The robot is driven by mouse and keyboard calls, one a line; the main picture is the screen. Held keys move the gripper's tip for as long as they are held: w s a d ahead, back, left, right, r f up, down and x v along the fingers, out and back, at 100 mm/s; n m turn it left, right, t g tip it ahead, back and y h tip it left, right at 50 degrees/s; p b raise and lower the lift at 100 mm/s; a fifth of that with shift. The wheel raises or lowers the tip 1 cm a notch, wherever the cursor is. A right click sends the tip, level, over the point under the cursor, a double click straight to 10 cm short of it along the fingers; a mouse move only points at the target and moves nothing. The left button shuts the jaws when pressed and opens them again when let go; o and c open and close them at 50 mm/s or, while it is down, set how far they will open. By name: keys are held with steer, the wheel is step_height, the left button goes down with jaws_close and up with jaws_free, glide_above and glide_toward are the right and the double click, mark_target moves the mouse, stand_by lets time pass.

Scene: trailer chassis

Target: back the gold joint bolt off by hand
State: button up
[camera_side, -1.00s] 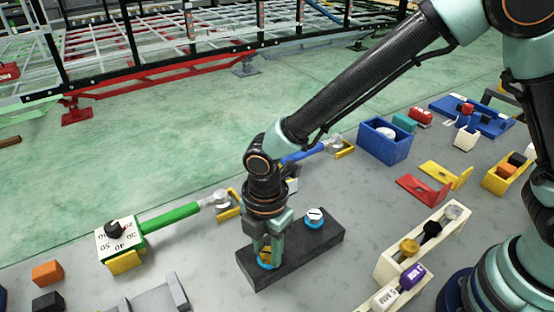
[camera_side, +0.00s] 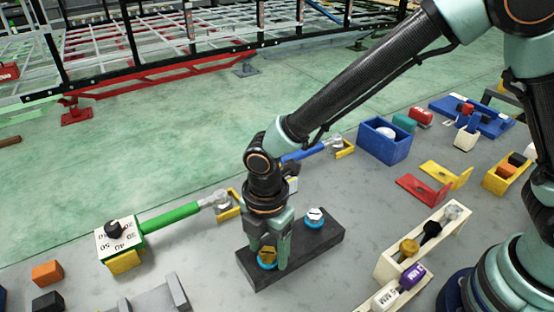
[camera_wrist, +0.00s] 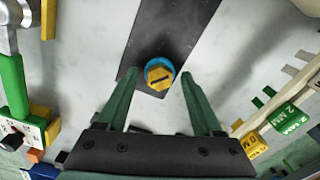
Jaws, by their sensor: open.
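The gold bolt (camera_side: 267,258) stands in a blue ring (camera_wrist: 152,62) at the near left end of a black block (camera_side: 295,262). Its gold head with a dark slot shows in the wrist view (camera_wrist: 159,78). My gripper (camera_side: 269,262) points down over that end of the block, with its green fingers on either side of the bolt head. In the wrist view the fingers (camera_wrist: 160,76) stand apart, with gaps between them and the head. A silver bolt (camera_side: 315,216) in another blue ring sits at the block's far right end.
A green-handled wrench (camera_side: 172,216) with a dial box (camera_side: 119,238) lies left of the block. A blue-handled wrench (camera_side: 303,152) lies behind my wrist. A cream socket tray (camera_side: 385,268) stands to the right. The floor in front of the block is clear.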

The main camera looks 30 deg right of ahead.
mark_target(268, 252)
step_height(268, 252, up, 12)
stand_by(0.4)
steer(key=shift+f, duration=0.1)
steer(key=s+d+r+m+t, duration=0.1)
steer(key=d+r+m, duration=0.3)
steer(key=d+m, duration=0.7)
steer(key=s+d+r+m+t, duration=0.1)
steer(key=d+r+m+t, duration=0.3)
steer(key=d+m, duration=0.7)
steer(key=shift+s+d+r+t, duration=0.15)
steer(key=shift+s+d+t, duration=0.2)
steer(key=shift+d, duration=1.9)
